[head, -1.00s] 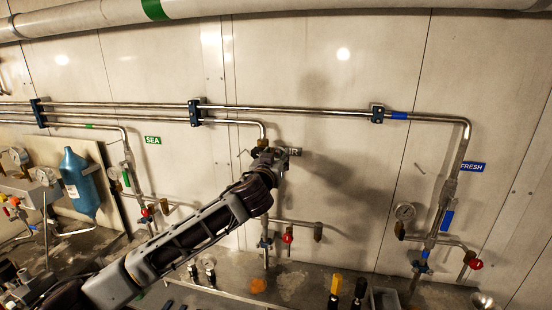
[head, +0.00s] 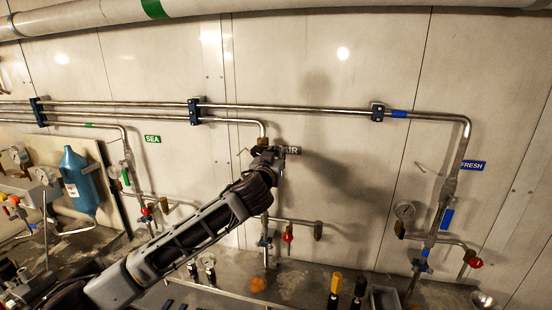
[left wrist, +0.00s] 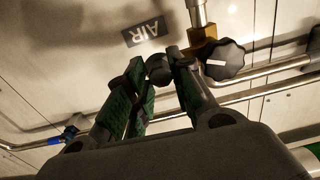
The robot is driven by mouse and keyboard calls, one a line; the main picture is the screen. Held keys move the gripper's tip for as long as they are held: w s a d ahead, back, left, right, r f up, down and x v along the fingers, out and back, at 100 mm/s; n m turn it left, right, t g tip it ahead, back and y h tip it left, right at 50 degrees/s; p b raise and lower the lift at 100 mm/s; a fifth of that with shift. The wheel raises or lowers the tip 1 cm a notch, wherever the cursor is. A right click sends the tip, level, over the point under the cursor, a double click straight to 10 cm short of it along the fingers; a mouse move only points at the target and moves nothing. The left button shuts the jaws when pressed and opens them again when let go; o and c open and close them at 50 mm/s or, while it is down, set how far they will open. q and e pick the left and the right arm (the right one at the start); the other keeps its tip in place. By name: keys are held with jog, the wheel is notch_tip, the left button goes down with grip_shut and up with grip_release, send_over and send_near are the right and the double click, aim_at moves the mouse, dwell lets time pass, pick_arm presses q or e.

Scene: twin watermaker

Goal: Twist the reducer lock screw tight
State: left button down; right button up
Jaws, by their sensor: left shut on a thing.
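The reducer's brass body (left wrist: 201,45) sits on the AIR pipe in the left wrist view, with a black knob (left wrist: 222,60) bearing a white line. In the head view the brass body (head: 262,142) shows just above my gripper. A small dark round screw head (left wrist: 158,67), seemingly the lock screw, is between the fingertips of my left gripper (left wrist: 156,80). The green-padded fingers are shut on it. In the head view my left gripper (head: 270,155) reaches the AIR pipe and hides the screw. My right gripper is in neither view.
The AIR label (head: 291,150) is on the wall just right of the gripper. A branch with a red-handled valve (head: 288,238) is below. Steel pipes (head: 300,107) run along the wall above.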

pick_arm(q)
jog(key=shift+m+b, duration=0.4)
jog(key=shift+m, duration=1)
jog(key=shift+a+m+p, duration=0.1)
jog(key=shift+m+p, duration=0.25)
jog(key=shift+m, duration=2.65)
jog(key=m, duration=0.5)
jog(key=shift+r, duration=0.1)
jog(key=shift+m, duration=1.9)
jog(key=c, duration=1.2)
grip_release()
jog(key=shift+c, duration=0.2)
